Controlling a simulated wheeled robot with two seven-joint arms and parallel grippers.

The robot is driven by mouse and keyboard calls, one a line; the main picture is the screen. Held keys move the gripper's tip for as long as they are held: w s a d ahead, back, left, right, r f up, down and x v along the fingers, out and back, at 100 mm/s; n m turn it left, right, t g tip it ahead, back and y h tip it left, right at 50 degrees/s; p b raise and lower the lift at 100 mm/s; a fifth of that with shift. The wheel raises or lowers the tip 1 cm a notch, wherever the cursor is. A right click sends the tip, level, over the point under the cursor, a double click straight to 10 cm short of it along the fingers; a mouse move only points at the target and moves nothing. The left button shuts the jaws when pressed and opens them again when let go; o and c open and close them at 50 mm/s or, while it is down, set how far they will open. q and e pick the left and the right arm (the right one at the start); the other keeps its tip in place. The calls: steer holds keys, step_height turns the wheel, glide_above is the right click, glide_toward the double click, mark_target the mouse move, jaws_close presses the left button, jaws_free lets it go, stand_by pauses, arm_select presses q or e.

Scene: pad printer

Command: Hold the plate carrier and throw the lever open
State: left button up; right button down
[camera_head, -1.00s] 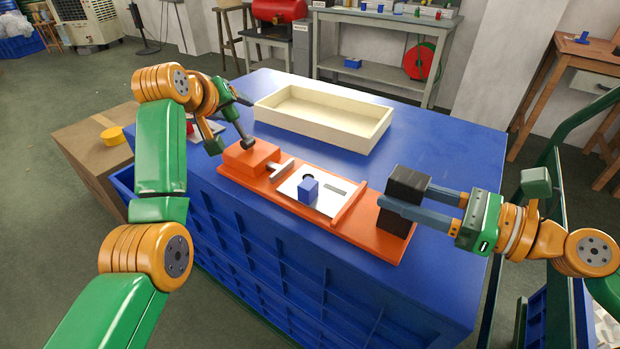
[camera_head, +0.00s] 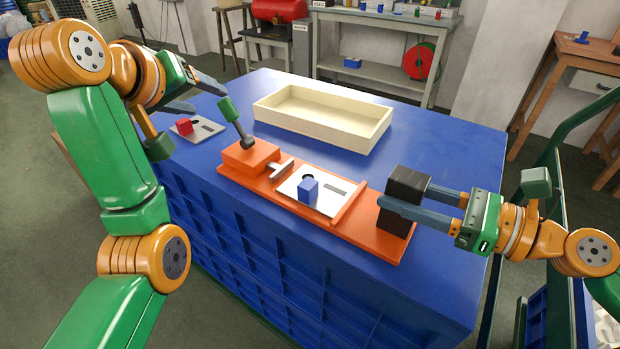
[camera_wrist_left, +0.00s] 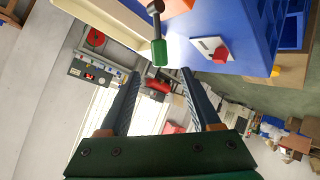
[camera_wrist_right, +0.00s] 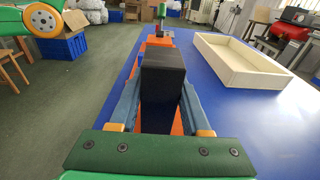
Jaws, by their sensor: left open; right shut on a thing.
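The orange plate carrier (camera_head: 376,238) lies on the blue bench top. It bears an orange block (camera_head: 250,156), a light plate with a blue block (camera_head: 308,190), and a black block (camera_head: 404,190) at its right end. My right gripper (camera_head: 388,198) is shut on the black block, also seen in the right wrist view (camera_wrist_right: 163,78). The lever, a dark rod with a green handle (camera_head: 230,110), rises from the orange block and leans up-left. My left gripper (camera_head: 196,97) is open and empty, left of the handle. In the left wrist view the handle (camera_wrist_left: 160,52) shows beyond the fingertips, between their lines.
A cream tray (camera_head: 324,117) stands on the bench behind the carrier. A grey plate with a red block (camera_head: 185,126) lies at the bench's left end, close to my left arm. The bench top to the right of the tray is clear.

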stand_by(0.4)
steer(key=c, duration=0.6)
jaws_free()
steer(key=o, duration=0.3)
steer(key=shift+w+d+f, duration=0.1)
steer(key=shift+w+f, duration=0.05)
steer(key=v, duration=1.2)
